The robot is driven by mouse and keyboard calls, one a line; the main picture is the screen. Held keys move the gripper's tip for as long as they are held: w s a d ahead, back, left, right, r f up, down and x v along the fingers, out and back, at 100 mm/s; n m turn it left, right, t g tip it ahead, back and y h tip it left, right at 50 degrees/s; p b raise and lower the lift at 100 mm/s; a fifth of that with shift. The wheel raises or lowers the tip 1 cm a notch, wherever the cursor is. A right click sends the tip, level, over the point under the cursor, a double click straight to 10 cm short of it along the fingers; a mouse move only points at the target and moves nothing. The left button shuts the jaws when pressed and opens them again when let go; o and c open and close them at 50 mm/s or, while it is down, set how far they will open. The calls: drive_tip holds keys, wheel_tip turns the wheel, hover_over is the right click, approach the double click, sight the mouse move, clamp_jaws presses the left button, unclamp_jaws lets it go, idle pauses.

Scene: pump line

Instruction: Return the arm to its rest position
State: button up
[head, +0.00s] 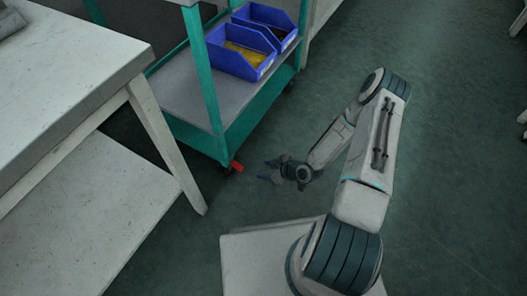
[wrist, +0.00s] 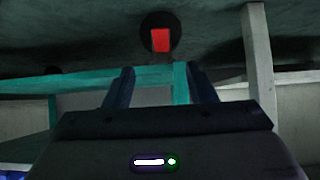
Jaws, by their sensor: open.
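My gripper (head: 268,171) is low over the floor in the head view, to the right of the cart's near corner and its red caster pedal. My arm is bent, with the forearm reaching down and to the left. In the wrist view my gripper's two dark fingers (wrist: 160,88) stand apart with nothing between them. Beyond them show the cart's teal frame (wrist: 150,76) and the red pedal (wrist: 160,40) on a dark wheel.
A teal cart (head: 222,142) holds two blue bins (head: 240,62) with small parts on its lower shelf. A pale workbench (head: 75,45) with a lower shelf stands at the left. The green floor (head: 450,150) at the right is mostly clear.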

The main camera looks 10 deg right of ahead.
drive_tip(key=w+d+r+m+g+h+p, duration=0.1)
drive_tip(key=d+r+h+p, duration=0.4)
drive_tip(key=r, duration=1)
drive_tip(key=d+r+m+g+p, duration=0.1)
drive_tip(key=d+r+p, duration=0.2)
drive_tip(key=r+p, duration=0.8)
drive_tip(key=w+d+r+m+h+p, duration=0.1)
drive_tip(key=d+r+h+p, duration=0.25)
drive_tip(key=r, duration=1.45)
drive_tip(key=s+r+m+g+h+p, duration=0.1)
drive_tip(key=s+r+m+p, duration=0.2)
drive_tip(key=r, duration=0.7)
drive_tip(key=s+r+m+p, duration=0.1)
drive_tip(key=s+r+p, duration=0.3)
drive_tip(key=r, duration=0.7)
drive_tip(key=s+a+r+m+p, duration=0.1)
drive_tip(key=s+a+r+p, duration=0.1)
drive_tip(key=s+r+p, duration=0.3)
drive_tip(key=s+a+r+m+y+p, duration=0.1)
drive_tip(key=s+r+p, duration=0.4)
drive_tip(key=r, duration=0.8)
drive_tip(key=s+a+m, duration=0.1)
drive_tip(key=s+a, duration=0.1)
drive_tip(key=shift+s+a+m, duration=0.3)
drive_tip(key=shift+s, duration=0.05)
